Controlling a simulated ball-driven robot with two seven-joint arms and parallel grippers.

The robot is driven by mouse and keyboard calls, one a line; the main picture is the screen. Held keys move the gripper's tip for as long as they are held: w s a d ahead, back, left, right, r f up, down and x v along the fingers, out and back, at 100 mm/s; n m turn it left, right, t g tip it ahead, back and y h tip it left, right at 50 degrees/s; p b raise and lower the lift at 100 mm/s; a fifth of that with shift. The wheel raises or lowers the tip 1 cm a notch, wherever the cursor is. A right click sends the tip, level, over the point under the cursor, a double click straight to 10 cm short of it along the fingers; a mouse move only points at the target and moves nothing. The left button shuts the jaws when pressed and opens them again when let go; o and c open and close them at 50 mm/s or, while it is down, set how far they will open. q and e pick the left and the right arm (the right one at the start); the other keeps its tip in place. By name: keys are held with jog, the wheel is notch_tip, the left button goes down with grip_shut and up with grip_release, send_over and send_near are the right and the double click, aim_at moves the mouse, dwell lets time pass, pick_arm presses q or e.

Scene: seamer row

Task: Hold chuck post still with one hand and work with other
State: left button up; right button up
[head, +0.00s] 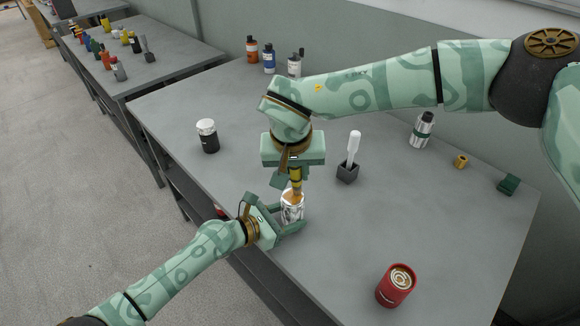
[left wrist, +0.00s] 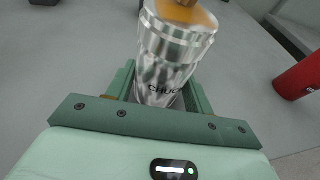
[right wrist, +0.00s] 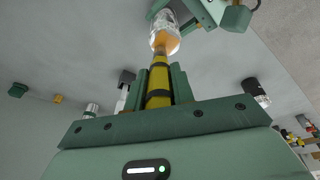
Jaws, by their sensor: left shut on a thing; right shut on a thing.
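The chuck post (head: 292,212) is a shiny silver cylinder standing on the grey bench near its front edge. In the left wrist view its dark lettering shows on the chuck post (left wrist: 162,70). My left gripper (head: 286,217) is shut around its side, low down. My right gripper (head: 296,176) is above, pointing down, shut on a yellow tool with black bands (right wrist: 158,82). The tool's lower end meets an orange piece (left wrist: 185,14) at the top of the post. I cannot tell whether that piece belongs to the tool or to the post.
A red can (head: 394,290) stands front right. A white-topped black jar (head: 208,139) is at left. A black block (head: 348,173) with a white-handled tool is right of my grippers. A silver bottle (head: 421,132), brass piece (head: 460,162) and green block (head: 508,185) are further right.

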jog(key=shift+s+d, duration=0.35)
jog(key=shift+d, duration=0.05)
jog(key=shift+f, duration=0.1)
jog(key=shift+w+a, duration=0.4)
jog(key=shift+a, duration=0.05)
jog(key=shift+s+d, duration=0.45)
jog(key=shift+d, duration=0.05)
jog(key=shift+w+a, duration=0.15)
jog(key=shift+a, duration=0.75)
jog(key=shift+r, duration=3.6)
